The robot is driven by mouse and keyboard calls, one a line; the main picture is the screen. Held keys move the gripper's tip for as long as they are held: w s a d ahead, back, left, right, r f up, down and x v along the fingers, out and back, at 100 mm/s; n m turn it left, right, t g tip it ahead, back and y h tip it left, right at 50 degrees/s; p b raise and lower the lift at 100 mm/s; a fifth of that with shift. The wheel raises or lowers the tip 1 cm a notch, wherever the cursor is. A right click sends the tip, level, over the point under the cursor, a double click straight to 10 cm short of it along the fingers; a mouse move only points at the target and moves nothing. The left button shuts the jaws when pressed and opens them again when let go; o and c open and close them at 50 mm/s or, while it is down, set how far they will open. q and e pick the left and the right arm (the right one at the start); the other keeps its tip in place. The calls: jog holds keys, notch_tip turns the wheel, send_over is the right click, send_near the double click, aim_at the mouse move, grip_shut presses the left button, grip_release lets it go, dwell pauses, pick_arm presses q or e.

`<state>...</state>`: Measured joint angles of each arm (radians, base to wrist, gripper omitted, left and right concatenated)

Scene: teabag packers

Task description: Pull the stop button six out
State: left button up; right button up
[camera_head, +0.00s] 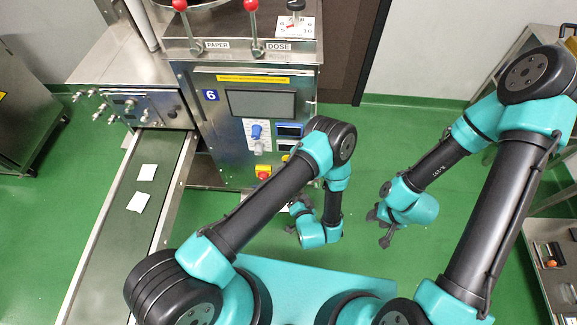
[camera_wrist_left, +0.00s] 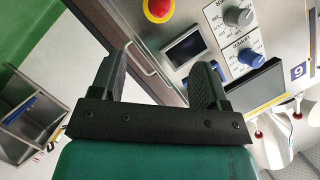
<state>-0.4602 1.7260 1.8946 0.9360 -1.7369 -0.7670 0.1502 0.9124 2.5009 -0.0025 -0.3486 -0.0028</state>
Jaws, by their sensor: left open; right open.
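The stop button six (camera_head: 263,171) is a red mushroom button on a yellow base, low on the front of the machine labelled 6 (camera_head: 210,95). In the left wrist view the red button (camera_wrist_left: 158,8) shows at the top edge, partly cut off. My left gripper (camera_head: 299,207) is below and right of the button, apart from it and partly hidden by its arm. In its wrist view the left gripper's fingers (camera_wrist_left: 160,75) are spread with nothing between them. My right gripper (camera_head: 380,228) is open and empty over the green floor, well right of the machine.
A blue knob (camera_head: 256,131) and small displays (camera_head: 289,130) sit above the button. Red-topped levers (camera_head: 254,48) stand higher up. A shelf unit (camera_head: 548,232) stands at the right. Green floor is clear between.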

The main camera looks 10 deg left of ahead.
pick_arm(q)
jog(key=shift+w, duration=0.1)
jog(key=x, duration=1.7)
jog(key=shift+w+a, duration=0.1)
jog(key=shift+w, duration=0.05)
grip_shut()
jog(key=shift+s, duration=0.55)
grip_release()
